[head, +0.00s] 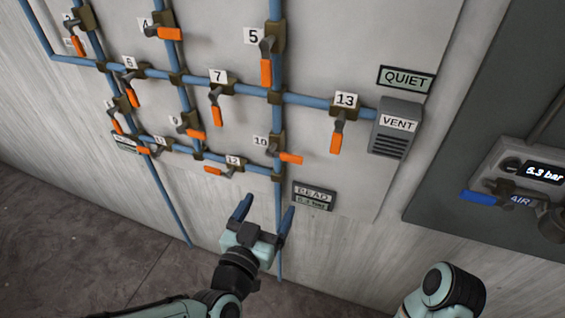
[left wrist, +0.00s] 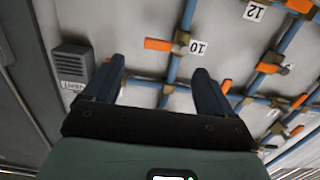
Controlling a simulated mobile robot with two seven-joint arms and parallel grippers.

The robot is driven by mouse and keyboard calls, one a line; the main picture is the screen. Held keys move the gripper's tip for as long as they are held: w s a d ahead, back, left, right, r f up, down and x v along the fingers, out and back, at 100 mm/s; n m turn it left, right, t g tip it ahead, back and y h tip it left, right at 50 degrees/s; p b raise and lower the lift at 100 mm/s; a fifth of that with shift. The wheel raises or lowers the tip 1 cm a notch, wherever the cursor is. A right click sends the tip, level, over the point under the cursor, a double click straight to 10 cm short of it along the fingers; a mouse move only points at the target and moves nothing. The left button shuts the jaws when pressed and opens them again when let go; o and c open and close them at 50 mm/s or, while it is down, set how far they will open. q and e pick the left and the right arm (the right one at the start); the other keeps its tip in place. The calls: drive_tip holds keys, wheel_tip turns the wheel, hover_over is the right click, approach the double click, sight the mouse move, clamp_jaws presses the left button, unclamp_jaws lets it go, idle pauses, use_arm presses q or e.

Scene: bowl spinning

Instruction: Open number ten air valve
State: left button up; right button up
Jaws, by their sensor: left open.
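The number ten air valve has an orange handle (head: 291,158) that sticks out to the right, across its vertical blue pipe. Its label, 10 (head: 260,141), is just left of the valve body. My left gripper (head: 264,213) is open and empty, below the valve and apart from it, fingers pointing up toward the panel. In the left wrist view, the ten handle (left wrist: 158,44) and its label (left wrist: 197,47) lie beyond the open fingertips (left wrist: 158,82), with nothing between the fingers but the view of pipe and panel. My right gripper is out of view.
Close neighbours are valve 12's handle (head: 213,170) at left and valve 13's hanging handle (head: 336,138) at right. The vent box (head: 397,128) is farther right. A small READ plate (head: 313,196) sits below right of valve ten. A gauge shows 5.3 bar (head: 543,173) at far right.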

sight(291, 157)
use_arm(q)
drive_tip(key=shift+t, duration=0.3)
drive_tip(key=x, duration=0.4)
drive_tip(key=r+x, duration=0.1)
drive_tip(key=x, duration=0.3)
drive_tip(key=r+x, duration=0.1)
drive_tip(key=x, duration=0.4)
drive_tip(key=shift+d, duration=0.1)
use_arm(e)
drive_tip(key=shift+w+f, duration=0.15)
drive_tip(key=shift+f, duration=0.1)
use_arm(q)
drive_tip(key=shift+s, duration=0.1)
